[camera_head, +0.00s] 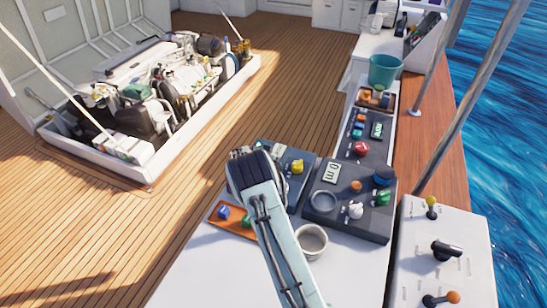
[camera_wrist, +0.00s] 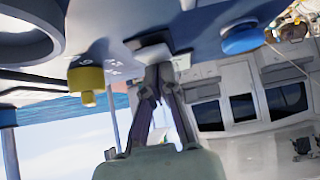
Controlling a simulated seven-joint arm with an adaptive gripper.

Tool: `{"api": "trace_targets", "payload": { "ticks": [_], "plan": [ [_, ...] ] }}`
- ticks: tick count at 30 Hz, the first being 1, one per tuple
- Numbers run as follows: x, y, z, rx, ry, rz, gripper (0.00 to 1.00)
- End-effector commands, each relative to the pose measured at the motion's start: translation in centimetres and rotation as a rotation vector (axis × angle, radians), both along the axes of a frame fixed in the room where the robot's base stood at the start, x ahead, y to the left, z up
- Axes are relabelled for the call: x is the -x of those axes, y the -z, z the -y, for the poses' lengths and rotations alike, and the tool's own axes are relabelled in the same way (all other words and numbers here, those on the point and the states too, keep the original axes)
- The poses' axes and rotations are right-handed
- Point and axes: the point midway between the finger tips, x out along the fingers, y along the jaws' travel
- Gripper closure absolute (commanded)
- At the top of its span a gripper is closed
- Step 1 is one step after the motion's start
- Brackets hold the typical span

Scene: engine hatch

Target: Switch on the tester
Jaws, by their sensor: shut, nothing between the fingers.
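A blue-grey box (camera_head: 270,150) with a display and a yellow knob (camera_head: 297,166) stands on the white bench, partly covered by my arm. It may be the tester; no readable label confirms it. In the wrist view, its blue-grey face (camera_wrist: 200,20) fills the top, with the yellow knob (camera_wrist: 88,78) at left and a blue knob (camera_wrist: 245,38) at right. My gripper (camera_wrist: 158,68) is shut and empty, its tips together at a small black-and-white switch-like part (camera_wrist: 150,45) on that face. I cannot tell whether they touch it. The head view hides the fingertips behind my arm.
A dark panel (camera_head: 327,224) with a round dial and knobs stands right of the box. Another panel with a red knob (camera_head: 360,149) is behind it. An orange tray (camera_head: 238,231), metal cup (camera_head: 311,241) and lever console (camera_head: 475,212) are near.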

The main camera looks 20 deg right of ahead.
Motion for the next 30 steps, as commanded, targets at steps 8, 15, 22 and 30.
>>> {"api": "trace_targets", "payload": {
  "ticks": [8,15,22,30],
  "plan": [
    [0.1,0.1,-0.1,0.002,-0.001,0.0,1.0],
    [0.7,0.1,-0.8,0.001,-0.002,-0.001,1.0],
    [1.2,0.2,-1.3,0.001,-0.002,-0.002,1.0],
    [1.2,0.1,-1.3,0.0,-0.003,-0.002,1.0]
  ]
}}
